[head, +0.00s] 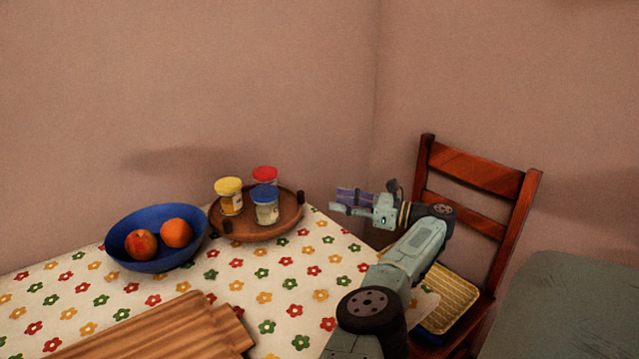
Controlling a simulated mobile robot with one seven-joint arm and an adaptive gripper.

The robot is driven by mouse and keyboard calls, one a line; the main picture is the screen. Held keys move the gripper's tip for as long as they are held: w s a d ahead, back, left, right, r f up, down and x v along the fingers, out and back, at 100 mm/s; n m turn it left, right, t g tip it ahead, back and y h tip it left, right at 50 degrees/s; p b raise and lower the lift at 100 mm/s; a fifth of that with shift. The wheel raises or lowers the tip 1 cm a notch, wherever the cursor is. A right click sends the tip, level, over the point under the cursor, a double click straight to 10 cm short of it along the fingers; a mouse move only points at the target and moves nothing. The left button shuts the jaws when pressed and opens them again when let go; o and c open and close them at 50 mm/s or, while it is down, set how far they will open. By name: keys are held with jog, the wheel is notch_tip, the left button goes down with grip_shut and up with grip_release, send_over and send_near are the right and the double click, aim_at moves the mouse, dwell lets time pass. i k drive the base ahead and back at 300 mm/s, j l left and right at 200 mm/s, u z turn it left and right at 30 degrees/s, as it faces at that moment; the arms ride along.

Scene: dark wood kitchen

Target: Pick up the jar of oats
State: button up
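Three small jars stand together on a round wooden tray (234,236) on the table. One has a yellow lid (229,198), one a red lid (265,176) and one a blue lid (265,205). The red-lidded jar is at the back, partly hidden by the blue-lidded one. The labels and contents are too small to read, so I cannot tell which jar holds oats. My gripper (338,200) is to the right of the tray, apart from the jars, with its fingers pointing left. The fingers look spread, with nothing between them.
A blue bowl (120,231) with a peach (141,243) and an orange (176,233) stands left of the tray. A wooden board (150,335) lies at the front. The flowered tablecloth (290,285) is clear between. A wooden chair (475,170) stands at the right; walls close the back.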

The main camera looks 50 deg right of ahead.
aim_at(265, 197)
jog(key=k+l, duration=0.25)
jog(key=k, duration=0.2)
jog(key=k+l, duration=0.25)
jog(key=k, duration=0.25)
